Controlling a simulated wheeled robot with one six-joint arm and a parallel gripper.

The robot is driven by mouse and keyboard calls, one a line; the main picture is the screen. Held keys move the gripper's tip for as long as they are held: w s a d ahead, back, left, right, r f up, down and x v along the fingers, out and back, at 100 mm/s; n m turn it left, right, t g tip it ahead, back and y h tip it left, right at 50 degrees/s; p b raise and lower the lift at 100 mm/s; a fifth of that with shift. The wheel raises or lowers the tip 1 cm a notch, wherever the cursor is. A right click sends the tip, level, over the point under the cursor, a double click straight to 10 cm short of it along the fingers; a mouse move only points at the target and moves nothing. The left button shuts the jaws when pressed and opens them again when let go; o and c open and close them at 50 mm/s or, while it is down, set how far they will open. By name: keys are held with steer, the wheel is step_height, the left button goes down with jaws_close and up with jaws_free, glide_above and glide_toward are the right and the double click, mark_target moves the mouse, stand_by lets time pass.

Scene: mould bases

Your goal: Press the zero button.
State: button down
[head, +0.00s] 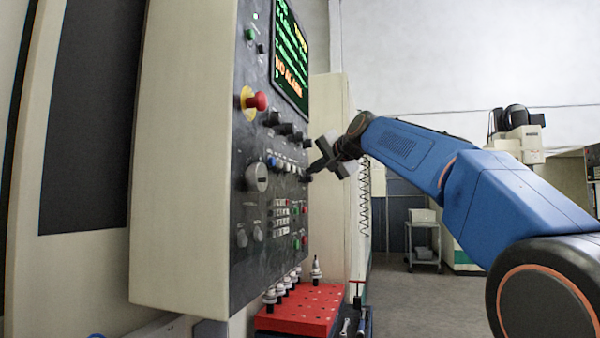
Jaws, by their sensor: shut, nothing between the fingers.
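The control panel (240,220) is a dark upright face on a beige machine cabinet, seen at a steep angle. It carries several small buttons (281,214), knobs and a screen. I cannot read the button labels, so I cannot tell which one is the zero button. My gripper (309,174) is shut and empty. Its tip is at the right part of the panel, near the row of small buttons below the dark knobs. I cannot tell whether the tip touches the panel. My gripper and wrist hide part of the panel's right edge.
A red emergency stop (257,101) on a yellow base and a large grey dial (257,177) stick out of the panel. Below stands a red tray (305,312) with several tool holders. A grey cart (423,240) stands far back. Floor to the right is open.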

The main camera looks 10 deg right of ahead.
steer(key=shift+w+a, duration=0.4)
steer(key=shift+a, duration=0.35)
stand_by(1.0)
steer(key=shift+d, duration=0.1)
steer(key=shift+s+d, duration=0.4)
steer(key=shift+d, duration=0.2)
steer(key=shift+s+d, duration=0.4)
steer(key=shift+d, duration=0.35)
steer(key=shift+s+d, duration=0.45)
steer(key=shift+d, duration=0.25)
steer(key=shift+s+d, duration=0.4)
steer(key=shift+d, duration=0.35)
steer(key=s+f+n+g+h, duration=0.1)
steer(key=s+f+n+g, duration=0.1)
steer(key=s+f, duration=1.3)
steer(key=s+a+f+n+g+h, duration=0.1)
steer(key=s+f+n+g, duration=0.2)
steer(key=s+f, duration=1.2)
steer(key=s+f+n+g+h, duration=0.2)
steer(key=s+f+g, duration=0.3)
steer(key=s+f, duration=1)
step_height(320, 180, down, 14)
steer(key=shift+a+f+n, duration=0.15)
steer(key=shift+a+n, duration=0.05)
steer(key=shift+n, duration=0.5)
